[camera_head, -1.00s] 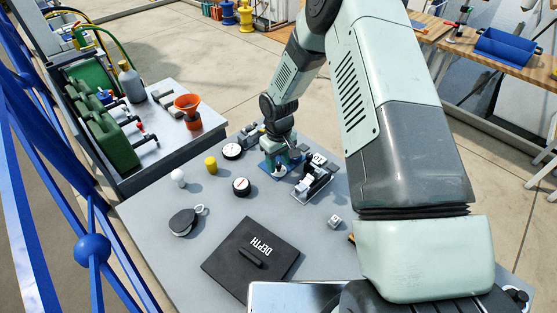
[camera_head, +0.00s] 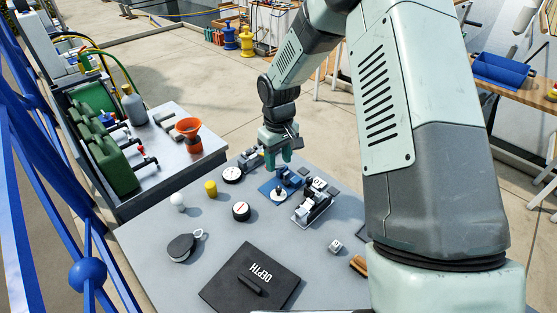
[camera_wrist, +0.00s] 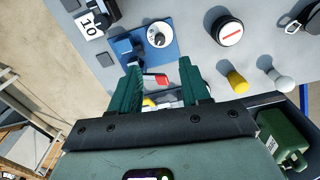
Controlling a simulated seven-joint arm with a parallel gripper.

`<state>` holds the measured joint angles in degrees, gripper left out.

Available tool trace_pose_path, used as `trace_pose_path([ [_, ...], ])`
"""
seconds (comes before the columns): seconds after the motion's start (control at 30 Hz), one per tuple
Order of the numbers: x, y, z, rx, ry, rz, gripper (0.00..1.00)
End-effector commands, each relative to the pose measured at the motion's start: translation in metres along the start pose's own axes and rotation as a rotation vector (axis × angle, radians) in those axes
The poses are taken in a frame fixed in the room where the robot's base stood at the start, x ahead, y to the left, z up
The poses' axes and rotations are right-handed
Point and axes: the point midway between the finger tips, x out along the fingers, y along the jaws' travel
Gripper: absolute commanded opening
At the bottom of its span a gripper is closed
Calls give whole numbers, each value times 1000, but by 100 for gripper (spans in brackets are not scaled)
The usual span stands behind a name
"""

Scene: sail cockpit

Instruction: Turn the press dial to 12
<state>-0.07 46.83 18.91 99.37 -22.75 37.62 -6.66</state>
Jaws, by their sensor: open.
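The press (camera_head: 270,188) has a blue base and a round white dial (camera_head: 278,196) with a dark knob on top. In the wrist view the dial (camera_wrist: 159,35) faces the camera, with small marks too fine to read. My gripper (camera_head: 277,162) is raised above the table, behind the dial in the head view. In the wrist view my gripper (camera_wrist: 160,66) is open, its two green fingers apart with nothing held. The dial lies beyond the fingertips, apart from them. A red-and-grey item (camera_wrist: 155,80) shows between the fingers, lower down.
A dark device with a white "10" plate (camera_wrist: 89,25) stands beside the press. A black "DEPTH" panel (camera_head: 225,287) is in front. The table between is clear.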

Motion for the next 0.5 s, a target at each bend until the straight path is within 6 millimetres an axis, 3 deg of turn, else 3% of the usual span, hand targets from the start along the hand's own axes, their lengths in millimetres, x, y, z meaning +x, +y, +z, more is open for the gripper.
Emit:
trace_pose_path([
  [0.5,2,-4,-1,187,-5,25,46],
])
